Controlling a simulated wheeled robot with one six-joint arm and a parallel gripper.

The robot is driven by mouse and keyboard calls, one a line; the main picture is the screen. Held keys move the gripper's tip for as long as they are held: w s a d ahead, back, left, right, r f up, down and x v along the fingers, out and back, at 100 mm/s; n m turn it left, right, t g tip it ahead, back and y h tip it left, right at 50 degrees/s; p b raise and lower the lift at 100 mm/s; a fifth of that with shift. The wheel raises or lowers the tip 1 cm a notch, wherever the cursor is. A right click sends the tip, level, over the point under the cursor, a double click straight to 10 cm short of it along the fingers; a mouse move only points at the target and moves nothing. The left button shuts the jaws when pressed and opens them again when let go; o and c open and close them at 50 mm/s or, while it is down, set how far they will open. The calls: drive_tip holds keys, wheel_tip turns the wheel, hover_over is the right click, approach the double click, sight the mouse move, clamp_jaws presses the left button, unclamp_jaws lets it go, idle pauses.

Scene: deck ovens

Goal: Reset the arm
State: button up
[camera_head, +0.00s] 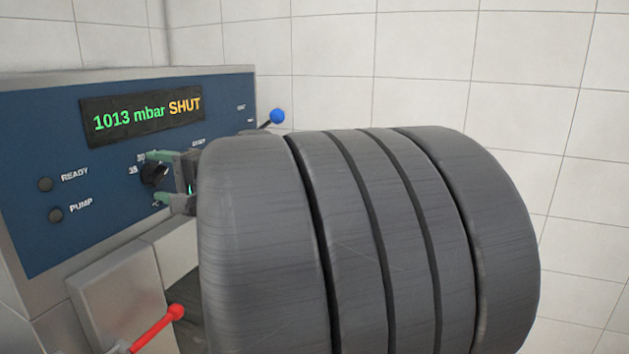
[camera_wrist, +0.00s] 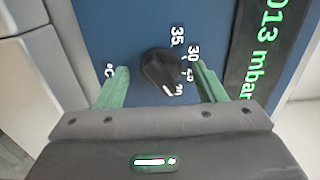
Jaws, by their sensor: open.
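My gripper (camera_head: 155,177) is at the blue control panel (camera_head: 60,130), left of centre in the head view. Its two green fingers are open. In the wrist view the fingers (camera_wrist: 161,68) stand on either side of a black round knob (camera_wrist: 158,72), with a visible gap on each side. The knob also shows in the head view (camera_head: 152,174), partly hidden by the gripper. Numbers such as 30 and 35 are printed around it. My dark grey arm covers the middle and right of the head view.
The panel's display (camera_head: 143,115) reads "1013 mbar SHUT". The READY (camera_head: 45,184) and PUMP (camera_head: 56,215) lamps are dark. A blue-ball lever (camera_head: 277,116) stands at the panel's right edge. A red-handled lever (camera_head: 158,328) is low in front. White tiled wall (camera_head: 420,50) stands behind.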

drive_tip(key=shift+n, duration=1.3)
